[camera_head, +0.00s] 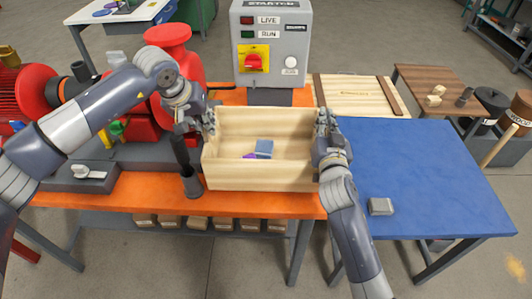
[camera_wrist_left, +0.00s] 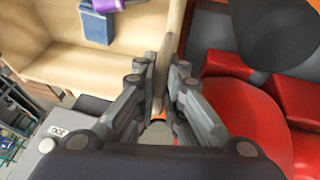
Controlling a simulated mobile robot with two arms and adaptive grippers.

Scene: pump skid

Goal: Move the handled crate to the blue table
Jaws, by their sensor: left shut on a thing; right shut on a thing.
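The handled crate (camera_head: 262,178) is a pale wooden open box at the right end of the orange table (camera_head: 110,202); I cannot tell whether it is lifted clear. A blue block (camera_head: 264,148) and a purple thing (camera_head: 249,156) lie inside it. My left gripper (camera_head: 208,122) is shut on the crate's left side wall, seen between its fingers in the left wrist view (camera_wrist_left: 165,80). My right gripper (camera_head: 328,128) is shut on the crate's right side. The blue table (camera_head: 430,165) stands just right of the crate.
A small grey block (camera_head: 381,206) lies on the blue table's front left; the rest is clear. A wooden lid-like board (camera_head: 355,95) lies behind it. A starter box (camera_head: 270,50) stands behind the crate. A dark cup (camera_head: 190,184) and red pump (camera_head: 168,45) are at left.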

